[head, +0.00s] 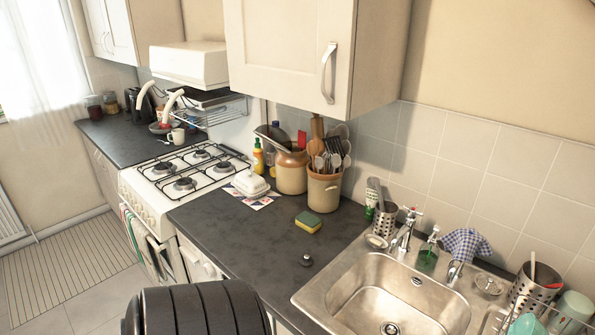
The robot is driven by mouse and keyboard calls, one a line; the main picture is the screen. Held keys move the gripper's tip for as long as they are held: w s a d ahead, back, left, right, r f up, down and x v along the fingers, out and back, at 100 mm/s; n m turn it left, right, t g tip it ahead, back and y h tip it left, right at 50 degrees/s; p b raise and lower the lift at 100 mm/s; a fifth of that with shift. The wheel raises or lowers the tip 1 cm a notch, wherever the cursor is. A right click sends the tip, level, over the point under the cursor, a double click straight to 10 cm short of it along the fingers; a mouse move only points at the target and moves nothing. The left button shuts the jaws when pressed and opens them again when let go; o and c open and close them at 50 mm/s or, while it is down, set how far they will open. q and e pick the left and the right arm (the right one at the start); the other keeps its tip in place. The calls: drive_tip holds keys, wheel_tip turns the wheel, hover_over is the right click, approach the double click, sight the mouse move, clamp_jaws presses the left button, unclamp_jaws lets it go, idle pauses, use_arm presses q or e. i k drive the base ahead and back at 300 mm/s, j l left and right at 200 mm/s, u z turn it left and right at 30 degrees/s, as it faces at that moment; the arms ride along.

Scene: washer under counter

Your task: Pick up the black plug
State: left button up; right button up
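The black plug (305,260) is a small round dark piece with a lighter knob on top. It sits on the dark countertop (255,240), just left of the steel sink (320,297). Nothing touches it. Neither of my grippers shows in the head view, so their state and their distance from the plug cannot be seen.
A yellow-green sponge (308,222), a utensil crock (324,190) and a white butter dish (250,184) stand behind the plug. The tap (406,230) rises at the sink's back. A wall cupboard (290,55) overhangs. Counter left of the plug is clear.

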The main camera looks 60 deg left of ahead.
sight(307, 258)
drive_tip(key=u, duration=1.95)
